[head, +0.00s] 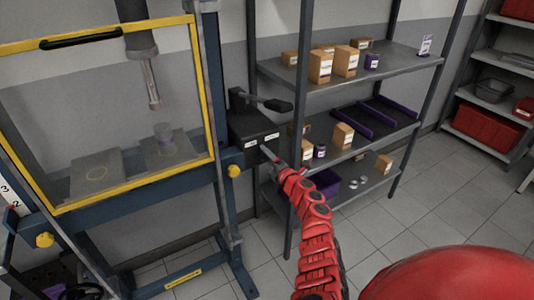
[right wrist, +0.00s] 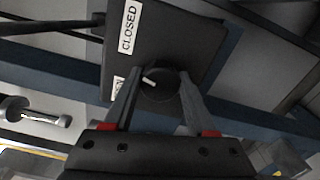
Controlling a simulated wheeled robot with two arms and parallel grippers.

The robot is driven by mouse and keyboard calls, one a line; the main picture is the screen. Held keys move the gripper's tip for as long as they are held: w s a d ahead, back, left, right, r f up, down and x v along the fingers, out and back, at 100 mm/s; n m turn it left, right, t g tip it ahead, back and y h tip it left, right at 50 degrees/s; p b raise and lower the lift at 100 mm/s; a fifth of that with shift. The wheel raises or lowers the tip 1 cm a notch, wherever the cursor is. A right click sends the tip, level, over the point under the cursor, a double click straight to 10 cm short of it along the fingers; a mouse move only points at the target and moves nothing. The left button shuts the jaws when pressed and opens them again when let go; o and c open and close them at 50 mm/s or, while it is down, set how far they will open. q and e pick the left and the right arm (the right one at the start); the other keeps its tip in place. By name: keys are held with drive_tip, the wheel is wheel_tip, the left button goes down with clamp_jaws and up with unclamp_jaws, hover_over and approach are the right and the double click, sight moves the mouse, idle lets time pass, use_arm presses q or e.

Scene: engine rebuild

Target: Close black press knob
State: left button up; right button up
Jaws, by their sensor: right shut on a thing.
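The black press knob (right wrist: 160,88) is round with a white pointer mark and sits on the face of a black box (right wrist: 180,40). A white label reading CLOSED (right wrist: 130,27) is on that face, and a second label (right wrist: 118,86) is partly hidden by a finger. The pointer mark slants toward the labels' side in the right wrist view, not squarely at CLOSED. My right gripper (right wrist: 159,82) is shut on the knob, one finger on each side. In the head view the box (head: 246,126) is on the press's right side, with my right gripper (head: 272,157) at its front. My left gripper is not visible.
The press has a yellow-framed clear guard (head: 108,29) and blue frame (head: 228,220). A lever with a black handle (head: 278,105) stands above the box. Shelves (head: 400,70) with small cartons stand behind and right. The floor (head: 430,215) at right is clear.

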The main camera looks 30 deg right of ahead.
drive_tip(key=shift+m+p, duration=0.9)
drive_tip(key=shift+m, duration=1.1)
drive_tip(key=o, duration=1.4)
drive_tip(key=s+b, duration=0.1)
drive_tip(key=s, duration=1.6)
drive_tip(key=shift+s, duration=0.2)
